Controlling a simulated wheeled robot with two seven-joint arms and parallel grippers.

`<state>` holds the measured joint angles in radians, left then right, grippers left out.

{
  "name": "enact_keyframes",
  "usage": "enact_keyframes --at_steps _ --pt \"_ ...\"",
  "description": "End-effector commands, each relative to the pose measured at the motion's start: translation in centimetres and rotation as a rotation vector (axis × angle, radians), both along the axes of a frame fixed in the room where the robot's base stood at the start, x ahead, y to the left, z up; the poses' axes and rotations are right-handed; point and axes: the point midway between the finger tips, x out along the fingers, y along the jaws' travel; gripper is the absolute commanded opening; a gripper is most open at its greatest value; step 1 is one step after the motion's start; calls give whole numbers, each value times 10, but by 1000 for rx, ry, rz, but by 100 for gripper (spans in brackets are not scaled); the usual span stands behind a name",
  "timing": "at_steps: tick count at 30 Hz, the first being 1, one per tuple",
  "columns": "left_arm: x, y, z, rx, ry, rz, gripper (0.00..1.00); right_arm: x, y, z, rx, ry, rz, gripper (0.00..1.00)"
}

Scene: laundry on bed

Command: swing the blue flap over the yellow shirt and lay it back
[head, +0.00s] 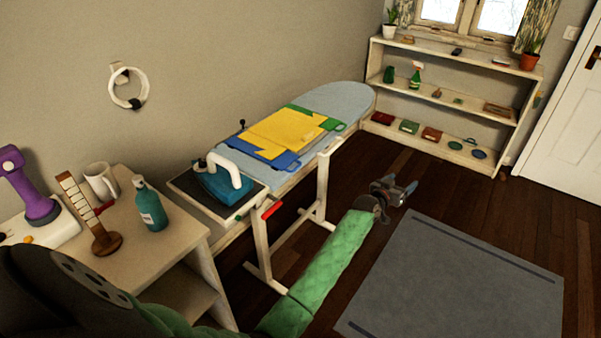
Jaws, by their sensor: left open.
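The yellow shirt (283,131) lies flat on the ironing board (345,98). The blue flap (282,160) shows along the shirt's near left edge and lies flat. A green panel (333,125) shows at the shirt's far and right edges. The shirt covers the middle of whatever lies under it. My left gripper (407,190) is open and empty. It hangs over the dark floor, to the right of the ironing board and apart from the shirt and the blue flap. My right gripper is not in view.
A teal iron (222,182) with a white handle stands on the board's near end. A side table (165,232) holds a bottle and a mug. Shelves (455,105) stand behind; a grey rug (455,285) lies right.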

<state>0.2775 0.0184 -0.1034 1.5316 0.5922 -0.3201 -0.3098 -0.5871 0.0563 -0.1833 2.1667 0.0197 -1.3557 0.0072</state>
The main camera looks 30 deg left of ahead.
Motion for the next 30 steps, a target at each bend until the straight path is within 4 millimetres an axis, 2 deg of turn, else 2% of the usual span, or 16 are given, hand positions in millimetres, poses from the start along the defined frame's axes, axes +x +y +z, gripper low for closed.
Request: enact_keyframes --at_steps 3,6,14,20,24,30 --pt "16 20 20 -28 -146 96 71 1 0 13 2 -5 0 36" --pt "21 42 29 -39 -252 200 71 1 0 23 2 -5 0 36" --pt "7 110 25 -20 -439 553 71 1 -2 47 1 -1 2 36" --pt "-23 164 11 47 -500 884 71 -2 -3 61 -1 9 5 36" --pt "-53 197 0 118 -497 1133 71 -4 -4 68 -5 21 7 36" --pt "-104 228 -12 247 -426 1489 71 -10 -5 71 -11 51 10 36"
